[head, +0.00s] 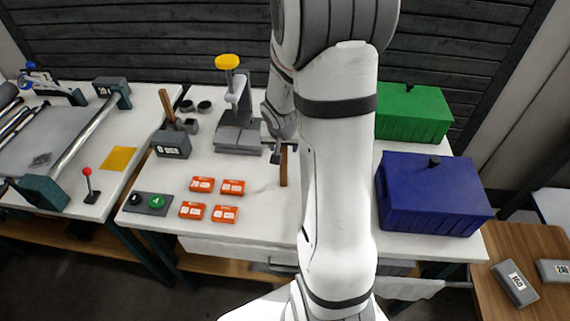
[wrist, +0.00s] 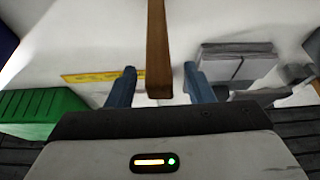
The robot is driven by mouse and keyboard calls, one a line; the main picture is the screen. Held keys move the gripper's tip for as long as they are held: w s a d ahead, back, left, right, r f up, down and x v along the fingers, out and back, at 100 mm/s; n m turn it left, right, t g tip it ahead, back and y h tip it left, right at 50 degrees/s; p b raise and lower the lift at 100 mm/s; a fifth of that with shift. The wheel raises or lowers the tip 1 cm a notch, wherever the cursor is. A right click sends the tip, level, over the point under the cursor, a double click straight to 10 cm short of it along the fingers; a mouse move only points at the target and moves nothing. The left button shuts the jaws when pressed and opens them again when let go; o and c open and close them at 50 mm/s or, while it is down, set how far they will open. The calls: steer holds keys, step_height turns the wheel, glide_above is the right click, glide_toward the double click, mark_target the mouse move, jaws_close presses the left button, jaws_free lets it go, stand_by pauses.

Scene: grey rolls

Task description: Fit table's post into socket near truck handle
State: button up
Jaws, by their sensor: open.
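A brown wooden post (head: 283,166) stands on the white table (head: 262,205), just right of the grey press-like stand. My gripper (head: 277,152) is close beside its upper part in the head view. In the wrist view my gripper (wrist: 160,68) is open, with a blue-grey finger on either side of the wooden post (wrist: 159,45). Gaps show between the post and both fingers, so it is not clamped. A pale surface with a grey bar (head: 455,284) shows below the table's right front; I cannot tell whether it is the truck handle. I cannot make out a socket.
Green (head: 412,113) and blue (head: 430,194) lidded boxes stand at right. A yellow-knobbed stand (head: 238,138), wooden-handled block (head: 172,145), several orange boxes (head: 225,215) and a button panel (head: 148,203) occupy the left. My arm hides the table's middle. A wooden bench (head: 535,245) holds grey blocks.

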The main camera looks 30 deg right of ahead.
steer(key=shift+w+f, duration=0.15)
steer(key=shift+f, duration=0.3)
jaws_close()
